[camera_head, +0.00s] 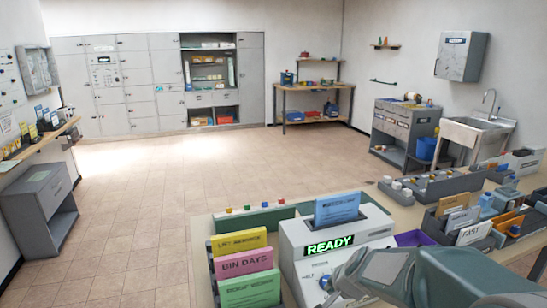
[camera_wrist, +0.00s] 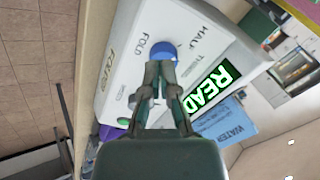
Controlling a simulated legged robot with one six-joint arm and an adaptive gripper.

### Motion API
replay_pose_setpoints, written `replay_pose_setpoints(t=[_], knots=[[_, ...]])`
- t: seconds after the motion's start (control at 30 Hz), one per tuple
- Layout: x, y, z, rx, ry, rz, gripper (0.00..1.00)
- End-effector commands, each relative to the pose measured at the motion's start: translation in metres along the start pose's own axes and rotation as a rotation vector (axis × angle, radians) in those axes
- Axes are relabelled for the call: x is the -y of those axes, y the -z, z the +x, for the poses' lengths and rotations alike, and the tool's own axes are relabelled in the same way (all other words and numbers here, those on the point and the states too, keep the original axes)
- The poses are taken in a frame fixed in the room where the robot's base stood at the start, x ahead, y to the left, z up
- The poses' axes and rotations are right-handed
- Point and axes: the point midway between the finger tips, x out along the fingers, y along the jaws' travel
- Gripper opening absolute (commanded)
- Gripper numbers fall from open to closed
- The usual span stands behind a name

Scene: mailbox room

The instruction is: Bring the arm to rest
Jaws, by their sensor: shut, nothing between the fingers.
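My gripper (camera_head: 340,284) is at the lower right of the head view, in front of a pale machine (camera_head: 296,240) on the table. In the wrist view its fingers (camera_wrist: 161,68) are shut with nothing between them. The fingertips are at the lower edge of a round blue knob (camera_wrist: 162,47) on the machine's panel, and I cannot tell if they touch it. The panel carries words such as "FOLD" and "HALF". A green display (camera_head: 330,246) reads "READY". My arm reaches in from the lower right corner.
A blue sheet (camera_head: 337,208) stands upright in the machine's top. Yellow, pink and green cards (camera_head: 243,262) stand left of it. Grey trays with cards and small items (camera_head: 462,222) crowd the table to the right. The tiled floor (camera_head: 190,170) beyond is clear.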

Motion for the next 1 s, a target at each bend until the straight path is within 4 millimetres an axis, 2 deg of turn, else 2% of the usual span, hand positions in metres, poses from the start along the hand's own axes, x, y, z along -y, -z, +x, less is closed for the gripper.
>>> replay_pose_setpoints(t=[0.27, 0.37, 0.47, 0.67, 0.8, 1.0], knots=[[0.0, 0.0, -0.002, 0.001, -0.001, 0.0, 0.0], [0.001, -0.003, -0.01, 0.004, 0.003, -0.024, 0.0], [0.004, -0.012, -0.035, 0.01, 0.01, -0.099, 0.0], [-0.004, -0.044, -0.099, 0.028, -0.004, -0.318, 0.0], [-0.019, -0.066, -0.139, 0.032, -0.037, -0.464, 0.0], [-0.053, -0.095, -0.186, 0.022, -0.114, -0.65, 0.0]])
